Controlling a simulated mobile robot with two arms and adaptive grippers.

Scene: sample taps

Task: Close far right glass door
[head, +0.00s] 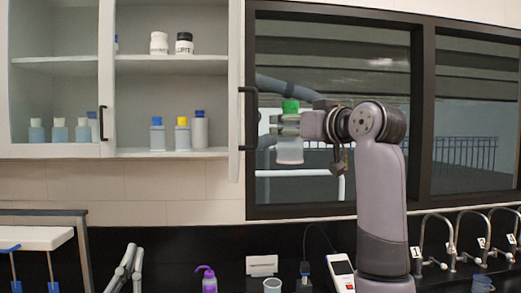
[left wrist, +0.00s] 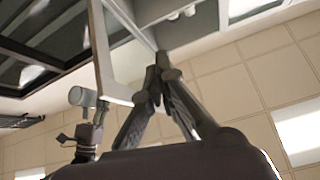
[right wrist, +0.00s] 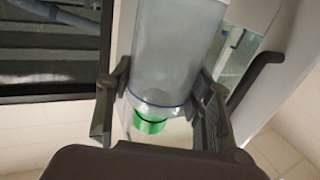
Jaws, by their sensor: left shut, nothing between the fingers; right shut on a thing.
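The far right glass door (head: 236,95) of the wall cabinet stands open, seen nearly edge-on, with a black bar handle (head: 243,118) on its right side. The handle also shows in the right wrist view (right wrist: 258,76). My right gripper (head: 288,125) is just right of the handle, shut on a pale bottle (head: 289,152) with a green cap. It also shows in the right wrist view (right wrist: 175,55). My left gripper (head: 132,250) is shut and empty, pointing up below the cabinet. In the left wrist view its fingertips (left wrist: 160,65) meet under the cabinet.
Cabinet shelves (head: 175,62) hold white jars and several capped bottles. A dark-framed window (head: 335,213) is behind my right arm. The counter below holds a purple bottle (head: 208,280), a cup (head: 272,285), a meter (head: 341,272) and several taps (head: 452,240). A rack (head: 35,238) stands at left.

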